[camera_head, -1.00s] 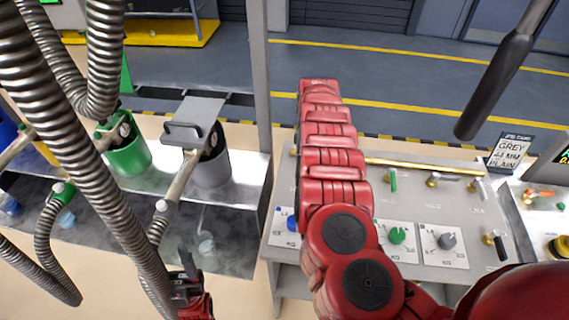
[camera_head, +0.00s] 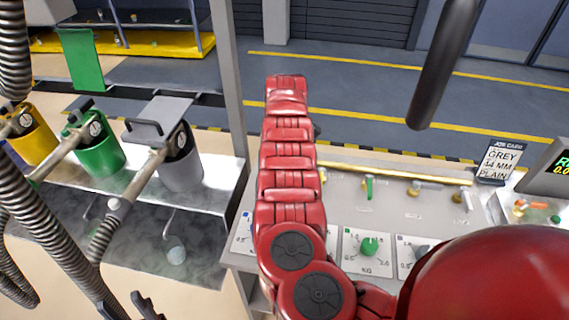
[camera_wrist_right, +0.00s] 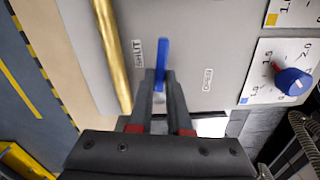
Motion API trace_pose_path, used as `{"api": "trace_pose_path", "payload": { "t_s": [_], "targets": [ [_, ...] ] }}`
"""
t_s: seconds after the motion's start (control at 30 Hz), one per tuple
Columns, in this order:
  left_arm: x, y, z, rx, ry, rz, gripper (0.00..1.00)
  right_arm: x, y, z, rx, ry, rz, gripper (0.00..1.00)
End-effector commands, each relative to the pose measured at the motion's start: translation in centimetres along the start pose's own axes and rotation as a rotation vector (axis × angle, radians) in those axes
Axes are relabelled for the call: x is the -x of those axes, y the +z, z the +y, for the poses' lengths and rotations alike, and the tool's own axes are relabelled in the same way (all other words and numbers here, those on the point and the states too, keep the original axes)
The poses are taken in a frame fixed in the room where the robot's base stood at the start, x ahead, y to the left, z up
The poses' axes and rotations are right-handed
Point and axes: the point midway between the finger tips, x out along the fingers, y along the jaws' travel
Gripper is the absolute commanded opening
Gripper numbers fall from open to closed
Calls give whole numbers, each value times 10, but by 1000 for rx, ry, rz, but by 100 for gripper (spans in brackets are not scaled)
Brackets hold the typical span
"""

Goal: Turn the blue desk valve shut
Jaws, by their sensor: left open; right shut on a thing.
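The blue desk valve's lever (camera_wrist_right: 161,60) shows in the right wrist view, pointing up the picture, roughly along the brass rail. My right gripper (camera_wrist_right: 159,82) is shut on this lever. A small label that seems to read SHUT (camera_wrist_right: 139,54) is just left of the lever; another, seemingly OPEN (camera_wrist_right: 208,79), is further right. In the head view my red right arm hides the blue valve and the right gripper. My left gripper (camera_head: 146,305) shows only as dark fingertips at the bottom edge, open, away from the desk.
A blue dose knob (camera_wrist_right: 292,82) is on the desk to the right in the wrist view. In the head view a green lever (camera_head: 369,187) and green knob (camera_head: 369,246) are right of my arm. Yellow (camera_head: 32,140), green (camera_head: 100,155) and grey (camera_head: 182,170) containers stand left. Metal hoses hang there.

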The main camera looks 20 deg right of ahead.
Motion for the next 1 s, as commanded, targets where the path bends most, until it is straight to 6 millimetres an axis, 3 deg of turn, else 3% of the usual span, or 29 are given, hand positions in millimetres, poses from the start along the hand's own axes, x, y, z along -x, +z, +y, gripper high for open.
{"api": "trace_pose_path", "payload": {
  "t_s": [0.4, 0.87, 0.9, 1.0],
  "targets": [
    [12, 2, 1, 0, 0, 0, 50, 0, -1, 4, 152, 2, 1, 0],
    [13, 2, 1, 0, 0, 0, 50, 0, -1, 4, 167, 1, 0, 0],
    [13, 2, 1, 0, 0, 0, 50, 0, -1, 4, 167, 1, 0, 18],
    [13, 2, 1, 0, 0, 0, 50, 0, -1, 4, 166, 1, 0, 36]
  ]
}}
